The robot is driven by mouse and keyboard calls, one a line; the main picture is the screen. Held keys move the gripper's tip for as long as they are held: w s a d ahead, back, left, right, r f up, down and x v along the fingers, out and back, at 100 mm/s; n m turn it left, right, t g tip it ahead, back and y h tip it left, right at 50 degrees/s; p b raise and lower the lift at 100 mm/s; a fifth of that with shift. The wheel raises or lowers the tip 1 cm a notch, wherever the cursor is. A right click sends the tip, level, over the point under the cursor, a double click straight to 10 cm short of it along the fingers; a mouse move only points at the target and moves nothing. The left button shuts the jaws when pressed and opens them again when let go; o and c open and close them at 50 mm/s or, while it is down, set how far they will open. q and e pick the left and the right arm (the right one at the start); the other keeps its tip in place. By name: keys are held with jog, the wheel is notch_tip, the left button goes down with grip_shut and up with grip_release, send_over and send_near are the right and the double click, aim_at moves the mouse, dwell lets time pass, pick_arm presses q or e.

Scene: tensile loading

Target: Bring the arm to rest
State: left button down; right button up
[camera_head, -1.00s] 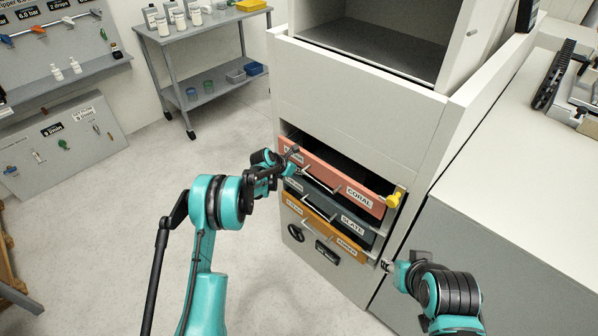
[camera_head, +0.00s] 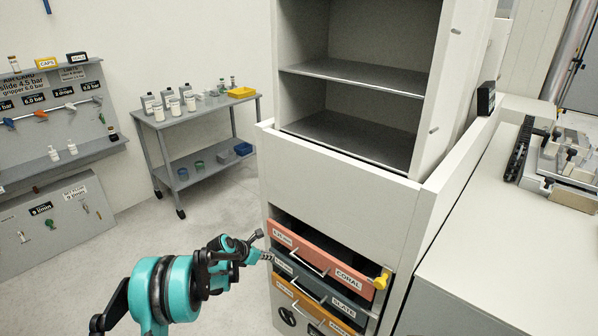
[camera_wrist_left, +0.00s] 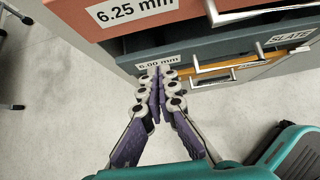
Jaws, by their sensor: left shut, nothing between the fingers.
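My left gripper (camera_head: 262,248) is beside the left end of the drawer fronts in the head view, its arm coming in from the lower left. In the left wrist view its two fingers (camera_wrist_left: 159,88) are together with nothing between them, in front of the slate drawer's 6.00 mm label. I cannot tell whether the fingertips touch the drawer front. My right gripper is outside both current views.
A coral drawer (camera_head: 335,270) stands partly open, with a yellow piece (camera_head: 382,281) at its right end. The slate drawer (camera_head: 312,287) and an orange drawer (camera_head: 291,297) lie below. A grey cart (camera_head: 200,122) with bottles stands behind. Floor left of the cabinet is clear.

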pick_arm(q)
jog(key=s+d+r+m+y, duration=0.1)
jog(key=s+r+m+y, duration=0.2)
jog(key=s+r+m, duration=1.2)
jog(key=s+r+m+y, duration=0.1)
jog(key=s+m, duration=0.5)
jog(key=s, duration=0.6)
jog(key=s+a+r+m+y, duration=0.1)
jog(key=s+r+m, duration=0.1)
jog(key=s+m, duration=0.5)
jog(key=shift+s+a+m, duration=0.3)
jog(key=shift+s, duration=3)
